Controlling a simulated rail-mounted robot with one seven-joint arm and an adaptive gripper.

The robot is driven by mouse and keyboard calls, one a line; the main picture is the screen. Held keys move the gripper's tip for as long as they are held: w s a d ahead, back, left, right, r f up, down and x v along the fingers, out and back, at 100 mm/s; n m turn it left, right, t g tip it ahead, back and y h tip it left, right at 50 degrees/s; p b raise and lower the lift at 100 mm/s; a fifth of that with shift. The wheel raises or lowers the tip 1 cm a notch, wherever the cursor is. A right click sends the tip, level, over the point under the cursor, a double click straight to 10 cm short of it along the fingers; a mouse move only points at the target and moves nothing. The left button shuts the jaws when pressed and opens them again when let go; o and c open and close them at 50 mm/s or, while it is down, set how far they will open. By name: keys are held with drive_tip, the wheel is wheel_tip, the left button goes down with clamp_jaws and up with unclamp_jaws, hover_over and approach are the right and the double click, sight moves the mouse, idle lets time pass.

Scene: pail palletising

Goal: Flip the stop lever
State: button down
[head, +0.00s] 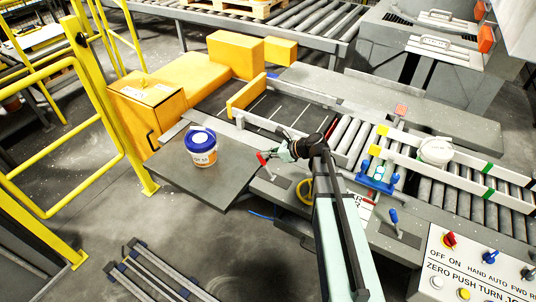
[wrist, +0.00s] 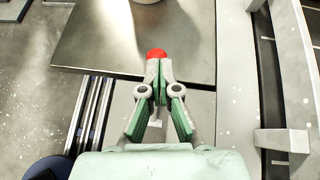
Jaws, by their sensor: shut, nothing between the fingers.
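A lever with a red knob (head: 261,157) stands at the edge of the conveyor frame, beside the grey side plate. In the wrist view its red knob (wrist: 156,53) shows right at my fingertips; its shaft is hidden behind them. My gripper (head: 275,155) is shut with nothing between its fingers, and its tips are at or very near the knob. I cannot tell whether they touch it. The wrist view shows the closed tips of my gripper (wrist: 158,66) just below the knob. No label on the lever is readable.
A white pail with a blue lid (head: 201,150) stands on the grey side plate (head: 200,183). A blue-knobbed lever (head: 394,217) is right of my arm. A control panel (head: 475,265) is at lower right. A white pail (head: 436,151) sits on the roller conveyor (head: 465,188). Yellow railing (head: 105,110) stands left.

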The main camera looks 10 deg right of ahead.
drive_tip(key=shift+w+a+r, duration=0.1)
drive_tip(key=shift+w+r, duration=0.05)
drive_tip(key=shift+r, duration=0.05)
wheel_tip(320, 180, up, 9)
drive_tip(key=s+d+p, duration=0.1)
drive_tip(key=d+p, duration=0.1)
drive_tip(key=p, duration=0.3)
drive_tip(key=shift+d+p, duration=0.35)
drive_tip(key=shift+d, duration=0.05)
drive_tip(key=shift+r, duration=0.1)
